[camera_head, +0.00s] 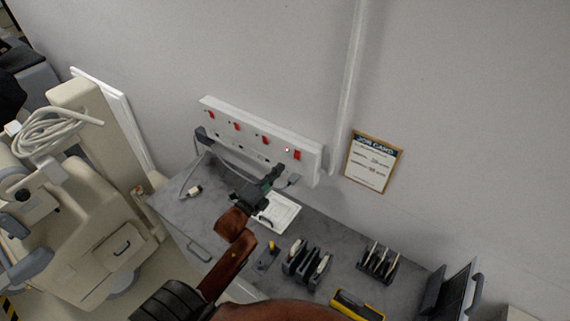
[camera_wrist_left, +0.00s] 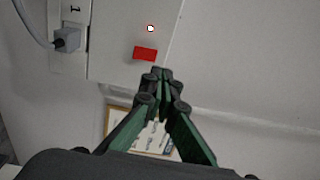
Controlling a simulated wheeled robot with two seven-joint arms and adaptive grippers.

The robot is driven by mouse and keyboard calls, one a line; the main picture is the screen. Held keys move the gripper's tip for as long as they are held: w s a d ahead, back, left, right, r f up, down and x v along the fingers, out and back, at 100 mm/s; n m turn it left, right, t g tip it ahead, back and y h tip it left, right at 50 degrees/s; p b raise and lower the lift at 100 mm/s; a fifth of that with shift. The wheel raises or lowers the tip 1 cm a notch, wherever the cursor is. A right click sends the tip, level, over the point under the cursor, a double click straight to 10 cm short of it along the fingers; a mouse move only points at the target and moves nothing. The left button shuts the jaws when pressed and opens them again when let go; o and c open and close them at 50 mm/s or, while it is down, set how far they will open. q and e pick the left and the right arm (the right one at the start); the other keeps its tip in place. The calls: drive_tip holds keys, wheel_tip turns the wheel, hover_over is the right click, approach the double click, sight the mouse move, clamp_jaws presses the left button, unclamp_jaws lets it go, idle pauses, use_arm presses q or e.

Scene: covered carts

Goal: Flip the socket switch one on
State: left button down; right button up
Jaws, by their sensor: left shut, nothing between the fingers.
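A long white socket strip (camera_head: 262,133) with several red switches is fixed to the wall above the grey bench. Its rightmost switch (camera_head: 297,155) has a small lit light beside it. In the left wrist view a red switch (camera_wrist_left: 145,54) shows with a lit light (camera_wrist_left: 151,28) above it. My left gripper (camera_head: 276,172) is shut and empty, just below the strip in the head view. In the left wrist view its fingertips (camera_wrist_left: 162,74) are just below and right of the red switch; I cannot tell whether they touch the strip. My right gripper is not in view.
A grey plug (camera_wrist_left: 67,39) sits in the strip; another plug (camera_head: 201,135) is at its left end. A job card (camera_head: 372,163) hangs on the wall. The bench (camera_head: 335,236) bears a white tray (camera_head: 277,211), racks (camera_head: 378,262) and a yellow-black item (camera_head: 357,305). A beige machine (camera_head: 75,230) stands left.

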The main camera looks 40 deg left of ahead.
use_arm(q)
drive_tip(key=s, duration=0.3)
drive_tip(key=s+b, duration=0.1)
drive_tip(key=s, duration=0.1)
drive_tip(key=shift+r, duration=0.4)
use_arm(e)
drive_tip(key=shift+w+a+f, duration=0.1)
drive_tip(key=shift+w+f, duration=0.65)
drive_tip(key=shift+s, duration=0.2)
